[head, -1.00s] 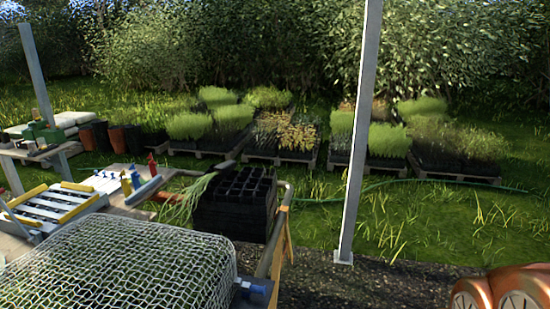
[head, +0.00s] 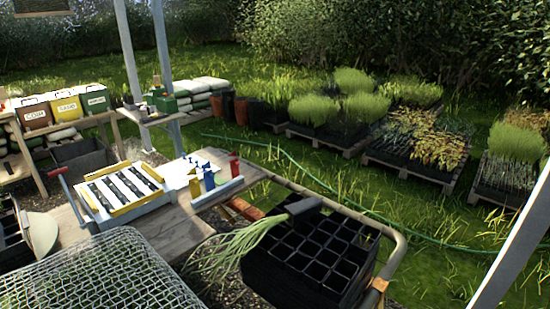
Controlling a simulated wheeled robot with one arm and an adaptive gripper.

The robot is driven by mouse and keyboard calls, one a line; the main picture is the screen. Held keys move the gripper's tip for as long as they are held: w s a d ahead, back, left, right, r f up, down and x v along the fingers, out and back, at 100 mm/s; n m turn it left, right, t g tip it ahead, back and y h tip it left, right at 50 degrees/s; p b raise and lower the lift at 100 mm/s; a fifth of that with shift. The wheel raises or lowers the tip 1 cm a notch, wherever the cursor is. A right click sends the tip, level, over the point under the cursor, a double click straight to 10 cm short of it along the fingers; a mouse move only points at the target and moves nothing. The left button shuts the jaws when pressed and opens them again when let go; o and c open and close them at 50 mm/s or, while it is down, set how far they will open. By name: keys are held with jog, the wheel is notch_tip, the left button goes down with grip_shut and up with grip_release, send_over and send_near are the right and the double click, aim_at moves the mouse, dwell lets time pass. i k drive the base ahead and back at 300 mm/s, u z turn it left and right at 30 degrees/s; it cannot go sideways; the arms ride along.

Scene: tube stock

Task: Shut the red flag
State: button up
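I cannot make out a clear red flag in the head view. The red items on the potting bench (head: 160,228) are a small red bottle (head: 234,166) in a white rack and a reddish handle (head: 56,172) at the left of a slatted white and yellow frame (head: 122,196). I cannot tell whether either is the flag. My gripper is not in view.
A wire mesh cover (head: 95,275) fills the lower left. A stack of black cell trays (head: 315,250) stands right of the bench beside a curved rail (head: 398,245). Grey posts (head: 525,240) stand around. A green hose (head: 290,158) crosses the grass.

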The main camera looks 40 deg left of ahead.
aim_at(235, 164)
jog(key=i, duration=0.2)
jog(key=u, duration=1.8)
jog(key=k, duration=0.5)
jog(key=z, duration=1.4)
jog(key=i, duration=2.55)
jog(key=u, duration=2.75)
